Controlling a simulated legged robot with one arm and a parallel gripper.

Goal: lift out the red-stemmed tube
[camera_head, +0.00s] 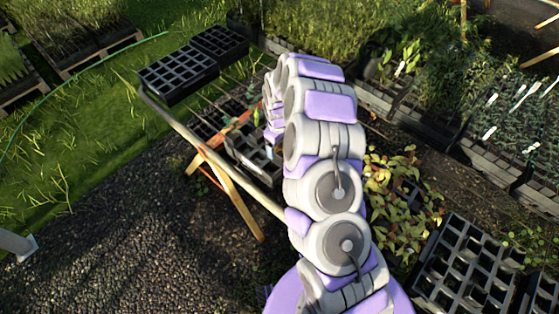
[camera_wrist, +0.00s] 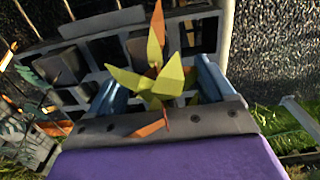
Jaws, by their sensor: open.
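My gripper (camera_wrist: 160,84) is open in the wrist view, with a bluish finger at the left and another at the right. A plant with yellow-green leaves (camera_wrist: 165,80) and orange-red upright parts (camera_wrist: 156,36) shows between the fingers. I cannot tell whether the fingers touch it. Its tube and lower stem are hidden behind the leaves and my gripper. A tray with square cells (camera_wrist: 93,62) lies behind the plant. In the head view, my arm hides the gripper and part of the cell tray (camera_head: 247,152) on a wooden stand.
The wooden trestle legs (camera_head: 232,185) stand on dark gravel. Black cell trays (camera_head: 178,75) lie at the upper left. More trays (camera_head: 460,265) and a reddish-leaved plant bed (camera_head: 395,190) are at the right. Gravel (camera_head: 120,215) at the left is open.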

